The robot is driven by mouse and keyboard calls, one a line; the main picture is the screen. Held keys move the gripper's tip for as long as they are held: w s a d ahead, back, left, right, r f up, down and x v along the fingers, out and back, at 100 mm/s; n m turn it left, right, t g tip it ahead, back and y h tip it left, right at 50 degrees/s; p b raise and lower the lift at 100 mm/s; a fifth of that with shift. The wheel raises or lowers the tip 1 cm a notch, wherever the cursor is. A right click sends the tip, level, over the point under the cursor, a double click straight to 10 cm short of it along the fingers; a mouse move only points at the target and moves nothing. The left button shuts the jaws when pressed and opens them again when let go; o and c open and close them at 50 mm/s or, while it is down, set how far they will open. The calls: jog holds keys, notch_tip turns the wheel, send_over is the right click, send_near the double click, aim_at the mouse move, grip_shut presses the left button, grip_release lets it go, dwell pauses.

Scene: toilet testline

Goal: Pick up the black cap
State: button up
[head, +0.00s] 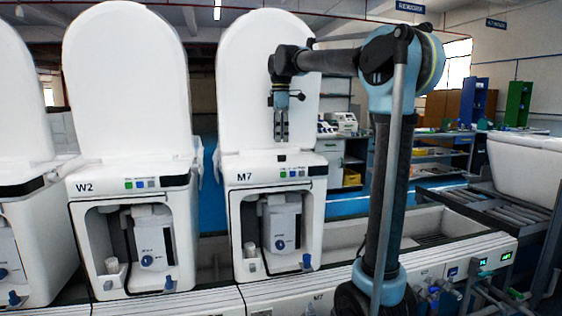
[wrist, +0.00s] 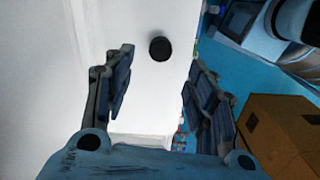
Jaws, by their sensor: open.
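The black cap (wrist: 160,48) is a small dark round piece against a white surface in the wrist view. It appears between and beyond my two fingers, apart from both. In the head view a small dark spot, which looks like the same cap (head: 281,157), is on the top front of the white toilet unit marked M7 (head: 302,163). My gripper (head: 281,139) points down just above it, in front of the raised white lid (head: 240,60). In the wrist view my gripper (wrist: 160,68) is open with nothing between its fingers.
A like unit marked W2 (head: 130,185) stands to the left, lid raised. A white bench rail (head: 170,302) runs along the front. Brown boxes (wrist: 280,135) show at the right of the wrist view. Shelves (head: 440,150) stand behind at the right.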

aim_at(282, 158)
jog(key=shift+d+f, duration=0.1)
jog(key=shift+f, duration=3.4)
jog(key=shift+c, duration=0.5)
jog(key=c, duration=0.7)
